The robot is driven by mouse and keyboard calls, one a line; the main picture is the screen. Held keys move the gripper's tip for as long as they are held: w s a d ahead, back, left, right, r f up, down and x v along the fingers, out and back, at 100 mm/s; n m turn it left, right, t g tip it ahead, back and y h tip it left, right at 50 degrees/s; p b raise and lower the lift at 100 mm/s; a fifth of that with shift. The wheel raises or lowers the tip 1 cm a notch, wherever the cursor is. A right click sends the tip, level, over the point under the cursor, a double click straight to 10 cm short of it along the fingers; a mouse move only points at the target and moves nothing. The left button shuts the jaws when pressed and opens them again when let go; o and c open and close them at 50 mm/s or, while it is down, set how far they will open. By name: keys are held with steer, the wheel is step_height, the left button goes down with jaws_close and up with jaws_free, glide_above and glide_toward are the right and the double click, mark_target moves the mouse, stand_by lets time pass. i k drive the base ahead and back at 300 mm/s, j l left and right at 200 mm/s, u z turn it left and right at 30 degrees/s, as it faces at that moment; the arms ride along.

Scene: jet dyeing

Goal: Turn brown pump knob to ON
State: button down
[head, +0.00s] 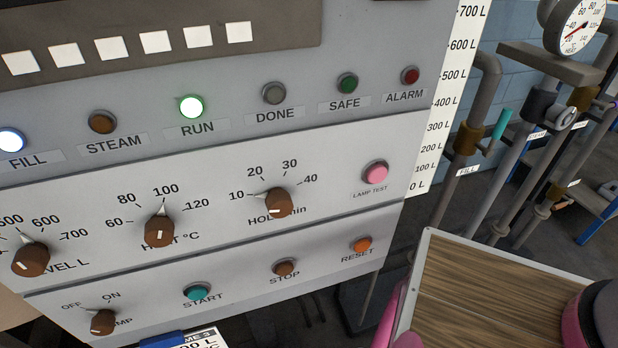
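The brown pump knob (103,321) is at the lower left of the control panel (330,245), under the printed words OFF and ON. Its pale pointer tip points up and left, towards OFF. The knob partly covers the pump label, and its lower side is close to the bottom edge of the picture.
Similar brown level (32,257), heat (159,228) and hold (278,202) knobs sit above. Start (196,292), stop (285,268) and reset (361,244) buttons are to the right. The green run lamp (191,106) glows. A wood-topped surface (480,300) is at lower right.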

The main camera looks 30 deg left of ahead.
mark_target(103, 323)
steer(key=k+l, duration=0.45)
steer(key=k, duration=0.25)
steer(key=k+l+u, duration=0.1)
steer(key=u, duration=0.35)
steer(key=k+u, duration=0.25)
steer(key=u, duration=0.2)
steer(key=k+u, duration=0.15)
steer(key=u, duration=0.95)
